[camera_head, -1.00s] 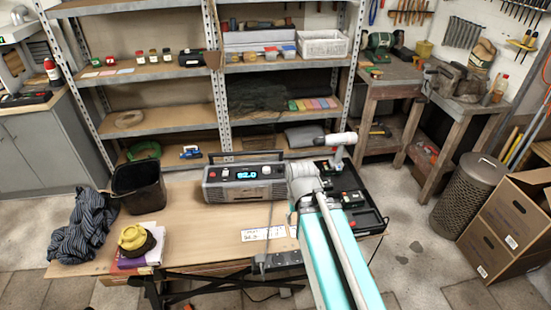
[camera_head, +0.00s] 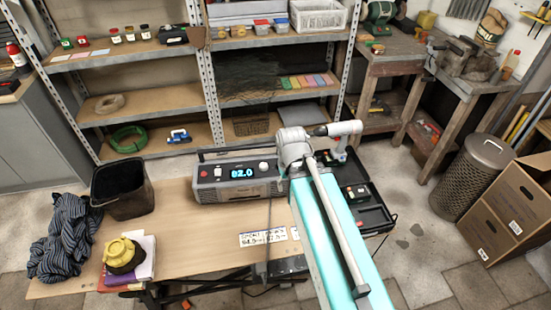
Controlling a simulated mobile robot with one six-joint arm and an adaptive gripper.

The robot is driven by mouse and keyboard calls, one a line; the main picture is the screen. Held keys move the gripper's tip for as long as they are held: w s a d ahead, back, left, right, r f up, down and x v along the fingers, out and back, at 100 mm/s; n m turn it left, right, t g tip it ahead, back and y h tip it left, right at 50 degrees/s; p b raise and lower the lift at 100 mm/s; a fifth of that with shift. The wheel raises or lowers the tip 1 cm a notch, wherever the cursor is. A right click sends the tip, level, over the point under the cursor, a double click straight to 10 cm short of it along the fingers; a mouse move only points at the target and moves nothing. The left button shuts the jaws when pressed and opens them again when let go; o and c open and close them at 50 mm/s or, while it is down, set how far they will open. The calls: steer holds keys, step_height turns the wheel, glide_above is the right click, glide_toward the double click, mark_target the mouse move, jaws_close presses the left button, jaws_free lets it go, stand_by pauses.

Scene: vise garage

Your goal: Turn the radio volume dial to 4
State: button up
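The grey radio (camera_head: 237,193) stands at the back of the wooden table, its front facing me. Its lit blue display (camera_head: 242,172) appears to read 82.0. A light round knob (camera_head: 263,166) shows to the right of the display, and a small red spot (camera_head: 203,173) to its left. Dial markings are too small to read, so I cannot tell the volume setting. My arm reaches up from the bottom right and its joint hides the area at the radio's right end. The end of my arm is to the right of the radio; I cannot make out my gripper's fingers.
An open black case (camera_head: 372,218) lies right of the radio, partly behind my arm. A paper label (camera_head: 262,238) lies in front of the radio. A black bin (camera_head: 122,190), a striped cloth (camera_head: 62,238) and a yellow-topped object (camera_head: 122,254) are left. Shelves stand behind.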

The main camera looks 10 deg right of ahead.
stand_by(0.3)
steer(key=shift+o, duration=0.8)
steer(key=w+r+n+p, duration=0.3)
steer(key=w+n, duration=0.5)
steer(key=w+r+n+p, duration=0.3)
steer(key=w+n, duration=0.6)
steer(key=shift+d+r+n+g+p, duration=0.25)
steer(key=shift+r+n+g+p, duration=0.05)
steer(key=shift+r, duration=0.05)
steer(key=shift+f, duration=0.15)
steer(key=f+b, duration=1.3)
steer(key=shift+s+f+b, duration=0.25)
steer(key=shift+s+b, duration=0.05)
steer(key=shift+b, duration=0.05)
